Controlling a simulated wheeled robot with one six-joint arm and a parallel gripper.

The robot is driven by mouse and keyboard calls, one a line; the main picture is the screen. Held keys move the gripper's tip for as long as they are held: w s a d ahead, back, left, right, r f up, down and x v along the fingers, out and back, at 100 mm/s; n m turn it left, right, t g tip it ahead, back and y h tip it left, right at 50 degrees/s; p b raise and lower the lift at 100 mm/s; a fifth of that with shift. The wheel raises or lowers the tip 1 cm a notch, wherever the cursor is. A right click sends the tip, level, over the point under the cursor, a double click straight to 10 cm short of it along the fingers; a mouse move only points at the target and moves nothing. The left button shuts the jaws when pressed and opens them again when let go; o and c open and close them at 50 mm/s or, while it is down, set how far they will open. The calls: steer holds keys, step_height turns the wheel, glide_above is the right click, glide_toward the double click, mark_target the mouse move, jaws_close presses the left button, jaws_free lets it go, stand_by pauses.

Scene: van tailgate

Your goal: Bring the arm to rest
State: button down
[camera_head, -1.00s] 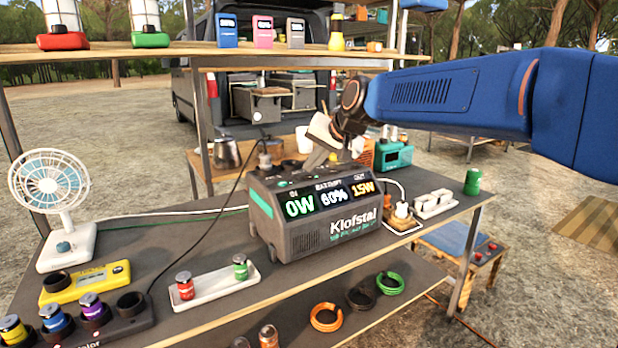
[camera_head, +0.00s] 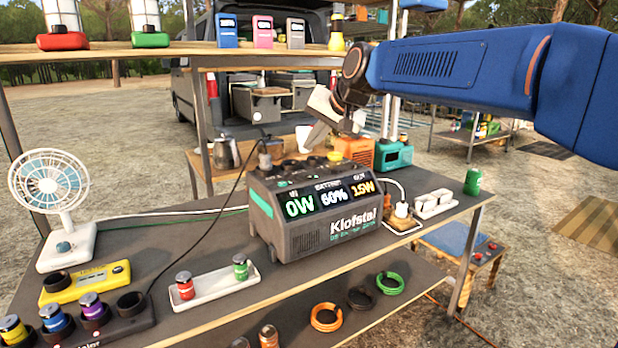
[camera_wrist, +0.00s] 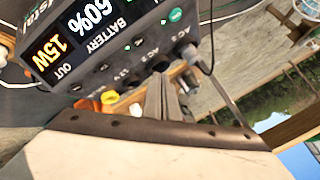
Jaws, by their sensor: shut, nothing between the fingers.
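My blue arm reaches in from the right in the head view, above the bench. My gripper (camera_head: 317,137) hangs at its end, just above and behind the grey power station (camera_head: 285,235), apart from it. Its fingers are shut and empty; they also show in the wrist view (camera_wrist: 164,98), small and dark beyond the pale wrist housing. The power station's display reads 0W, 60% and 15W. Its top and sockets show close by in the wrist view (camera_wrist: 120,45).
A white fan (camera_head: 55,243) stands at the left of the bench (camera_head: 160,240). A wooden shelf (camera_head: 130,53) with lanterns runs above. An orange box (camera_head: 354,149) and a teal radio (camera_head: 393,154) stand behind. A green can (camera_head: 472,182) is at the right end.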

steer(key=s+d+f+h, duration=0.2)
steer(key=s+d+f, duration=0.4)
steer(key=s+d, duration=0.3)
steer(key=s+d+f+g+h, duration=0.1)
steer(key=s+d+f, duration=0.5)
steer(key=s+d, duration=0.3)
steer(key=s+d+f+h, duration=0.2)
steer(key=s+d+f, duration=0.4)
steer(key=s+d, duration=0.35)
steer(key=s+d+f+n+g+h, duration=0.1)
steer(key=s+d+f, duration=0.3)
steer(key=s+f, duration=0.5)
steer(key=shift+s+f, duration=0.4)
steer(key=shift+s, duration=0.75)
steer(key=shift+d, duration=0.1)
